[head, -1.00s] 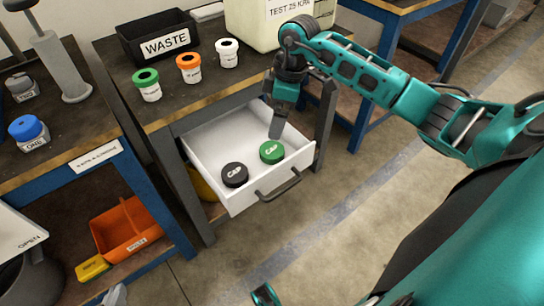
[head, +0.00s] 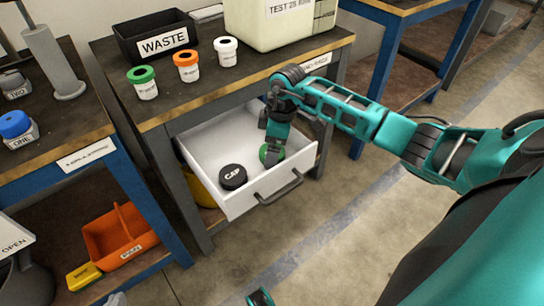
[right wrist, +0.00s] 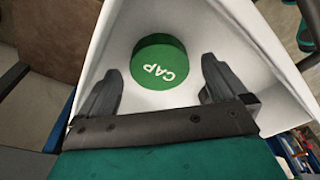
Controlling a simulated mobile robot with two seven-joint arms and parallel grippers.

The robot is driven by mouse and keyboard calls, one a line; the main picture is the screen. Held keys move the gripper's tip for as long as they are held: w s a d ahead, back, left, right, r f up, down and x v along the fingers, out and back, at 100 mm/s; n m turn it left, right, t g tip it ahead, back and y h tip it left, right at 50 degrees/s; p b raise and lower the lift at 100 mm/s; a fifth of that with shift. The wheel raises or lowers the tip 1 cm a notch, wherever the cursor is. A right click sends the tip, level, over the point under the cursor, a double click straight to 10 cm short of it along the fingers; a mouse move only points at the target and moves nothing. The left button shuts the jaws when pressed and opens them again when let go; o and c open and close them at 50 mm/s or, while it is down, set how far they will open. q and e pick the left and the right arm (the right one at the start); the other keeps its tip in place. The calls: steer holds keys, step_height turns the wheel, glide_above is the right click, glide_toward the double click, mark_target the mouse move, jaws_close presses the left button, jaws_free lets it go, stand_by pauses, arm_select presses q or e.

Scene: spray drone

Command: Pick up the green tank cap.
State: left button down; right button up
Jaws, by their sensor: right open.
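The green cap (head: 264,154), marked CAP, lies in the open white drawer (head: 213,150), partly hidden by my right gripper in the head view. My right gripper (head: 272,153) reaches down into the drawer over it. In the right wrist view, the green cap (right wrist: 158,60) lies on the drawer floor just beyond the two spread fingers (right wrist: 158,75), about between them. The right gripper is open and holds nothing. A small teal part of my left gripper (head: 261,297) shows at the bottom edge; its fingers cannot be made out.
A black cap (head: 233,177) lies left of the green one in the drawer. On the bench above stand a WASTE bin (head: 165,43), green-, orange- and white-topped bottles and a large pale tank (head: 268,30). An orange bin (head: 120,235) sits on the left shelf.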

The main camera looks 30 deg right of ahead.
steer(key=shift+f, duration=0.5)
steer(key=shift+r, duration=0.1)
steer(key=c, duration=1.1)
